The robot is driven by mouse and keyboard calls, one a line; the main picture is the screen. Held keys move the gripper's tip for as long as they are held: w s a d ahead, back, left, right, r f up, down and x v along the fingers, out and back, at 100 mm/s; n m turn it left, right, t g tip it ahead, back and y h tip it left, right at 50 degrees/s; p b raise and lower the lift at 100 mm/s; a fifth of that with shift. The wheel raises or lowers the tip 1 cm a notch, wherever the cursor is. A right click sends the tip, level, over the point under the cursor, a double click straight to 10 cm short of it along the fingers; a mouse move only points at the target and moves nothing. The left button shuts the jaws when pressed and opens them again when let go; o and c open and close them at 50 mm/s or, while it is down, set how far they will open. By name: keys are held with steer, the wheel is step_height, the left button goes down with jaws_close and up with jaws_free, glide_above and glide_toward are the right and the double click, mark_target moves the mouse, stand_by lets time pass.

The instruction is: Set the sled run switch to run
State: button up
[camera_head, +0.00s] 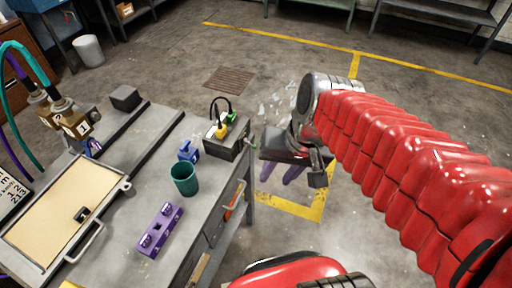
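My gripper (281,172) hangs over the floor to the right of the workbench (142,163), at the end of my red-sleeved arm. Its two purple fingers are apart, with nothing visible between them. A dark box (226,140) with a yellow part, a green part and a black cable loop stands at the bench's right edge, left of my gripper and apart from it. No part is clearly readable as the sled run switch, and its setting cannot be told. A brown block carriage (75,124) with numbered faces and hoses is at the bench's far left.
A teal cup (185,180), a blue piece (188,151) and a purple block (160,230) sit on the bench. A framed tan board (65,215) lies at left. Drawers with an orange handle (235,202) face right. Open floor lies beyond the bench.

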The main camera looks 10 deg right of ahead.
step_height(320, 180, down, 5)
steer(key=w+a+m+g+y, duration=0.2)
steer(key=m+g+y, duration=0.1)
steer(key=m+y, duration=0.15)
steer(key=m+t+y, duration=0.7)
steer(key=m+t, duration=0.6)
steer(key=m, duration=0.9)
glide_toward(254, 146)
steer(key=v, duration=0.4)
steer(key=shift+w+d+f+n, duration=0.15)
steer(key=shift+w+f+n, duration=0.1)
steer(key=shift+f, duration=0.1)
steer(key=shift+w+g, duration=0.1)
steer(key=shift+g, duration=0.2)
steer(key=shift+x, duration=6.85)
